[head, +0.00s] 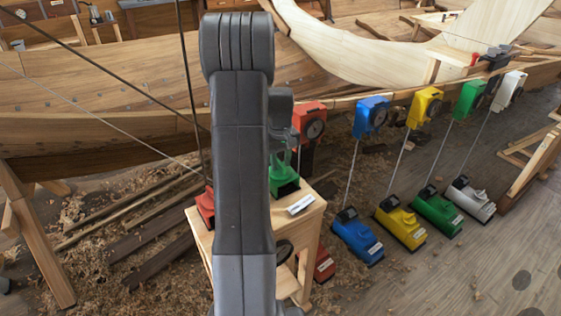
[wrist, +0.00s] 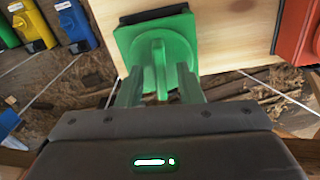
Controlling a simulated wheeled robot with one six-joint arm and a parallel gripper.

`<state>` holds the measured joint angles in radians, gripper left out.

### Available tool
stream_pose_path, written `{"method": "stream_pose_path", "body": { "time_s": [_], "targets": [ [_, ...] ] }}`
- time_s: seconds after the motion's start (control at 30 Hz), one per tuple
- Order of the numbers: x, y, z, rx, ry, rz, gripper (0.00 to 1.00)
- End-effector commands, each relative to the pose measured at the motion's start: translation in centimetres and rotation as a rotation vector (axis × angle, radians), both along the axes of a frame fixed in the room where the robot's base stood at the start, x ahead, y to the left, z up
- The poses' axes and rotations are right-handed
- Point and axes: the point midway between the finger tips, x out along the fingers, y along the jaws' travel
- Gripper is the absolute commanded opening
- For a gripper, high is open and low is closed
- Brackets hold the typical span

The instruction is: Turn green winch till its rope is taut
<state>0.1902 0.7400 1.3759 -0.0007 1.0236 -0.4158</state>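The green winch (head: 284,180) stands on a small wooden stand (head: 310,222), partly hidden behind my arm in the head view. In the wrist view the green winch (wrist: 128,40) shows a square base and a round part with an upright grip bar. My gripper (wrist: 160,95) faces it, with one finger on each side of the bar. Gaps show between the fingers and the bar, so it looks open around it. Thin lines run from the upper left towards the stand in the head view; which one belongs to the green winch is hidden by my arm.
A red winch (head: 205,207) sits on the same stand, left of my arm. Blue (head: 358,236), yellow (head: 401,223), green (head: 437,212) and white (head: 470,199) floor units stand to the right, with cables up to hanging boxes. The wooden hull (head: 100,80) lies behind. Floor at lower right is clear.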

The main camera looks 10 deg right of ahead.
Motion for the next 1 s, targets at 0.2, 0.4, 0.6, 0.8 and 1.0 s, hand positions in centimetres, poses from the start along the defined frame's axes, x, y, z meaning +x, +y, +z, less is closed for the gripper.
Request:
{"method": "stream_pose_path", "body": {
  "time_s": [0.2,0.4,0.6,0.8,1.0],
  "targets": [
    [0.0,0.0,-0.1,0.001,0.001,0.0,0.33],
    [0.0,0.0,1.3,0.0,-0.001,0.0,0.33],
    [0.1,0.0,5.6,0.0,-0.004,0.0,0.33],
    [0.1,0.0,10.1,0.0,-0.004,0.0,0.33],
    [0.0,0.0,12.9,0.0,0.0,0.0,0.33]
  ]
}}
